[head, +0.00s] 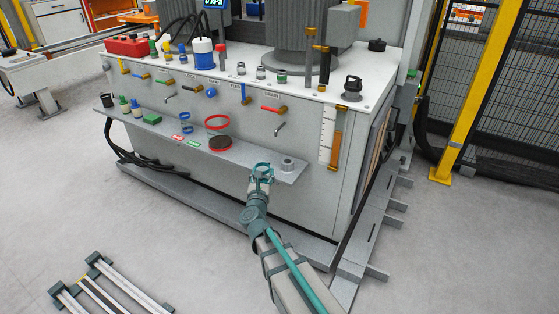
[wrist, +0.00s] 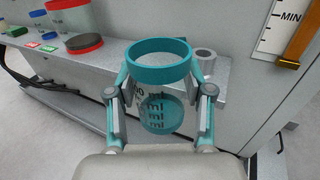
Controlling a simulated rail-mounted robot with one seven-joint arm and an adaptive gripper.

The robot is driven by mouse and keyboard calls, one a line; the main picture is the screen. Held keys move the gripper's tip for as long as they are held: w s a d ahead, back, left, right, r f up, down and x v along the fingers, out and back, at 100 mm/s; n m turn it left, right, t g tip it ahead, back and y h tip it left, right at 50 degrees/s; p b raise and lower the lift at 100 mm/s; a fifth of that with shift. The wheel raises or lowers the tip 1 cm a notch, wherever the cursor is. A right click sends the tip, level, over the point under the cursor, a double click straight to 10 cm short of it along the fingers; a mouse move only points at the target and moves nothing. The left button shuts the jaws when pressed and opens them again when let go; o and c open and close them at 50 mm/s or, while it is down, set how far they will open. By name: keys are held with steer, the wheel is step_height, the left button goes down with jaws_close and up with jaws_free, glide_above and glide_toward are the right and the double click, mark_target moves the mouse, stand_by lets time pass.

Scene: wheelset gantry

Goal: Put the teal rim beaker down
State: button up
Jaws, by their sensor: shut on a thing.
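The teal rim beaker (wrist: 158,60) is a clear, graduated cup with a teal rim and a teal base. In the wrist view it sits upright or nearly so between the two fingers of my gripper (wrist: 155,100), which is shut on it. The head view shows my gripper (head: 261,176) and the beaker's teal rim (head: 262,167) at the front edge of the grey shelf (head: 243,159), near its right end. Whether the beaker's base touches the shelf cannot be told.
A grey metal ring (head: 288,163) stands on the shelf just right of my gripper. A green block (head: 151,118) lies farther left. Valve handles protrude above the shelf.

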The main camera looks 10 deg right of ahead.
steer(key=shift+m+h, duration=0.3)
steer(key=shift+h, duration=0.2)
steer(key=x, duration=0.6)
steer(key=b+x, duration=0.1)
steer(key=x, duration=0.5)
steer(key=d+x, duration=0.1)
steer(key=x, duration=0.5)
steer(key=shift+s+b, duration=0.2)
steer(key=shift+b, duration=0.15)
steer(key=shift+d+f+b, duration=0.1)
steer(key=shift+f+b, duration=0.65)
steer(key=shift+f, duration=0.95)
steer(key=shift+f, duration=0.2)
steer(key=o, duration=0.9)
steer(key=shift+o, duration=0.2)
steer(key=shift+r, duration=0.2)
steer(key=shift+r, duration=0.1)
steer(key=p+v, duration=0.1)
steer(key=v, duration=1.1)
